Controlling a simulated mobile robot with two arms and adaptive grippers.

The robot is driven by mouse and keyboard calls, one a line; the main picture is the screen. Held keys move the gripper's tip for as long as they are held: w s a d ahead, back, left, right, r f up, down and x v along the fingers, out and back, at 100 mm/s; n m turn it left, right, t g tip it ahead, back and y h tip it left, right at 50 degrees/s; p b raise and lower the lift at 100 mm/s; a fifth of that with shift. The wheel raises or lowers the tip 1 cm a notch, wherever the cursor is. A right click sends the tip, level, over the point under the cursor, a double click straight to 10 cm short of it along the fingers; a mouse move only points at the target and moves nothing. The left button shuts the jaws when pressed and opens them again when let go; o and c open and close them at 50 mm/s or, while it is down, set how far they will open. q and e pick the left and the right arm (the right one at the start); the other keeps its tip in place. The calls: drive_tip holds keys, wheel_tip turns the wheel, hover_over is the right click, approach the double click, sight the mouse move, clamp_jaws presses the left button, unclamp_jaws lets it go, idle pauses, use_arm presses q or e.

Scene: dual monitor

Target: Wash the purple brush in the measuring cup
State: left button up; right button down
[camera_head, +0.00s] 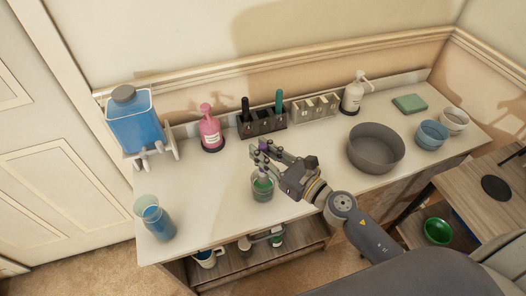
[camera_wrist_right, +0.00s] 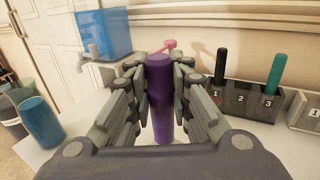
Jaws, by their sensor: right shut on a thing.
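My right gripper (camera_head: 262,152) is shut on the purple brush (camera_head: 263,146). In the right wrist view the brush's purple handle (camera_wrist_right: 160,95) stands upright between the two fingers (camera_wrist_right: 160,82). A clear cup with green contents (camera_head: 263,190) stands on the counter directly below the gripper. The brush's lower end points down at the cup's mouth; whether it touches the contents I cannot tell. My left gripper is not in view.
A numbered holder (camera_head: 262,124) with a black and a teal brush stands behind the gripper. A pink pump bottle (camera_head: 210,132) and blue dispenser (camera_head: 136,124) are to its left. A grey bowl (camera_head: 375,150) stands to the right.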

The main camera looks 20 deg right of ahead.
drive_tip(key=shift+r+p, duration=2.35)
drive_tip(key=shift+r, duration=0.55)
wheel_tip(320, 180, up, 3)
drive_tip(key=p, duration=0.3)
